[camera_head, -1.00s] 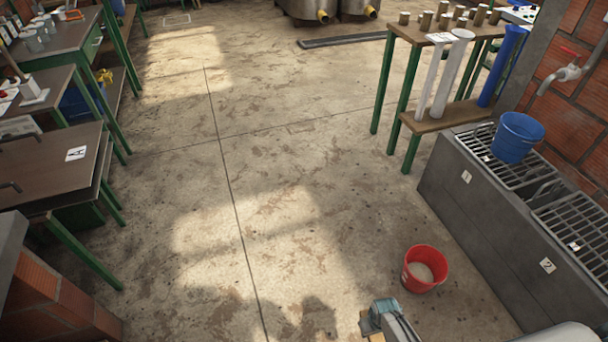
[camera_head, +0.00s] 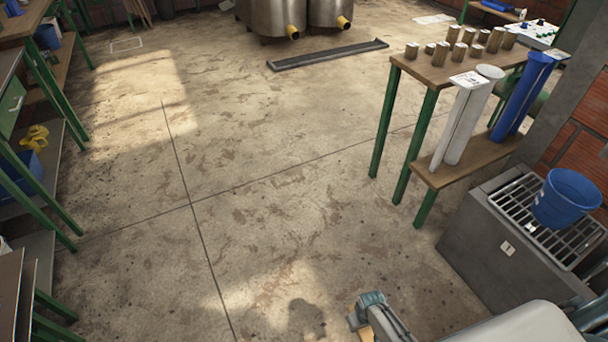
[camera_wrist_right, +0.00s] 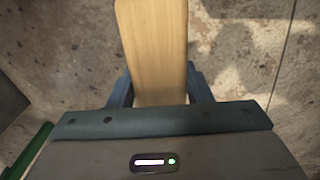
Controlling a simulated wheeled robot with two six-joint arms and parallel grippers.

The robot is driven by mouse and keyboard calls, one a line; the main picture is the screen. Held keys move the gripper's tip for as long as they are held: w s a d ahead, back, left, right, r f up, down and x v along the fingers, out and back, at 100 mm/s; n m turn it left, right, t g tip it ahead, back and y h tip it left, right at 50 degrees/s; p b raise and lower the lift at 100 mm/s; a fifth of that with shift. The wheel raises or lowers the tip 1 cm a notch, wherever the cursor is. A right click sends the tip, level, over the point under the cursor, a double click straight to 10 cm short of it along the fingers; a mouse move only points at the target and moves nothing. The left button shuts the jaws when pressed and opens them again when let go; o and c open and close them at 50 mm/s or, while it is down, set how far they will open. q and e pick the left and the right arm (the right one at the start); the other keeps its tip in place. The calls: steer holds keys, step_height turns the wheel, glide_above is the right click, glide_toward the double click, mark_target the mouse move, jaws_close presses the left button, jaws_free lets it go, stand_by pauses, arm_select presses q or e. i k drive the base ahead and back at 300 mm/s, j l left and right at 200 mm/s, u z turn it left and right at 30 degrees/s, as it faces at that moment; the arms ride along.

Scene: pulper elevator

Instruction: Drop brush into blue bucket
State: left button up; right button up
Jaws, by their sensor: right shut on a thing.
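The blue bucket (camera_head: 566,200) stands upright on a metal grate at the right of the head view. My right gripper (camera_head: 368,308) is at the bottom of the head view, left of the bucket and well apart from it. In the right wrist view, my right gripper (camera_wrist_right: 160,95) is shut on a flat, pale wooden piece, which looks like the brush (camera_wrist_right: 155,45). Its bristles do not show. A small bit of the wood shows beside the gripper in the head view. My left gripper is not in view.
The grate (camera_head: 530,205) tops a grey concrete block (camera_head: 480,245). A wooden bench (camera_head: 440,75) with green legs, tins and tubes stands behind it. A workbench with green legs (camera_head: 35,195) is at the left. The floor (camera_head: 270,190) between is clear. Metal tanks (camera_head: 270,15) stand at the back.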

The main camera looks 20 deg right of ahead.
mark_target(538, 211)
steer(key=i+l+z, duration=0.1)
steer(key=i+z, duration=0.7)
steer(key=i+j+z, duration=0.2)
steer(key=i+z, duration=0.15)
steer(key=i+j+z, duration=0.25)
steer(key=i+z, duration=0.15)
